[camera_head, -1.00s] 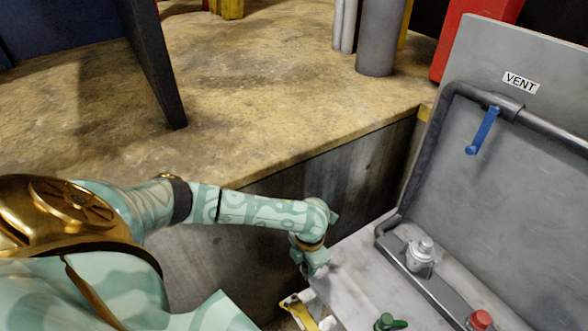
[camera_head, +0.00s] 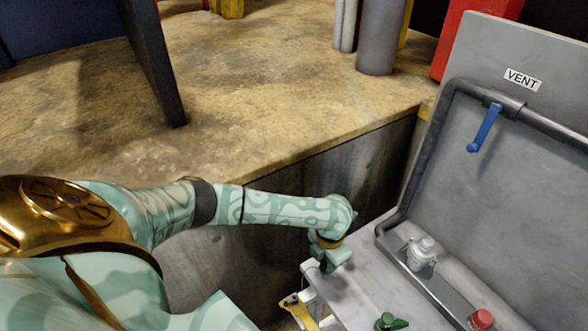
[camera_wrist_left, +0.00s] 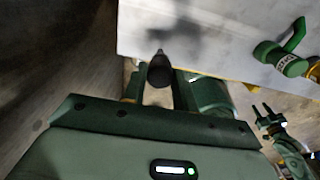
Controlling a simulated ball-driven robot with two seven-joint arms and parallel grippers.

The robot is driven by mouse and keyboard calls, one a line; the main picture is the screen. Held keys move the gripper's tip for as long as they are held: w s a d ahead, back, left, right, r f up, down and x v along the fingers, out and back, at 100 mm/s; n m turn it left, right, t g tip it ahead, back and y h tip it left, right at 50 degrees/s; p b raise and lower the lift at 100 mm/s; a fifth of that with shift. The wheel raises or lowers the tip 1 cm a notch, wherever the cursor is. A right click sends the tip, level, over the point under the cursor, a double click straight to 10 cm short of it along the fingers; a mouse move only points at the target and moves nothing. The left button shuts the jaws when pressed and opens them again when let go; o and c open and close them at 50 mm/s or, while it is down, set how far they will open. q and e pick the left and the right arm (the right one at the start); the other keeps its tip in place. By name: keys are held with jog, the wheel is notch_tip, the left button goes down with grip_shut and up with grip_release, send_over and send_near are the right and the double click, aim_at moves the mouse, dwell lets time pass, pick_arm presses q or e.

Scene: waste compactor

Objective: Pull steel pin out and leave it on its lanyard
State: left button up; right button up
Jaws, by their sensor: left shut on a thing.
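My left gripper (camera_head: 328,262) is over the near-left edge of the grey bench; its fingertips are hard to see in the head view. In the left wrist view its jaws (camera_wrist_left: 160,88) are shut on a dark, round-ended piece with a thin tip, apparently the steel pin (camera_wrist_left: 160,70). The tip points toward the pale bench top. No lanyard can be made out. My right gripper (camera_wrist_left: 262,115) shows at the right of the left wrist view, its small dark fingers apart and empty.
The bench top (camera_head: 360,285) carries a silver fitting (camera_head: 421,252), a red knob (camera_head: 481,319) and a green valve (camera_head: 390,322). A yellow part (camera_head: 299,308) sits at the bench's near edge. An upright panel (camera_head: 500,150) bears a blue lever (camera_head: 485,128).

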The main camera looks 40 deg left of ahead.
pick_arm(q)
jog(key=shift+w+d+b, duration=0.65)
jog(key=shift+w+d, duration=1)
jog(key=shift+w, duration=0.05)
jog(key=shift+f, duration=0.45)
jog(key=o, duration=1.1)
jog(key=shift+r, duration=0.1)
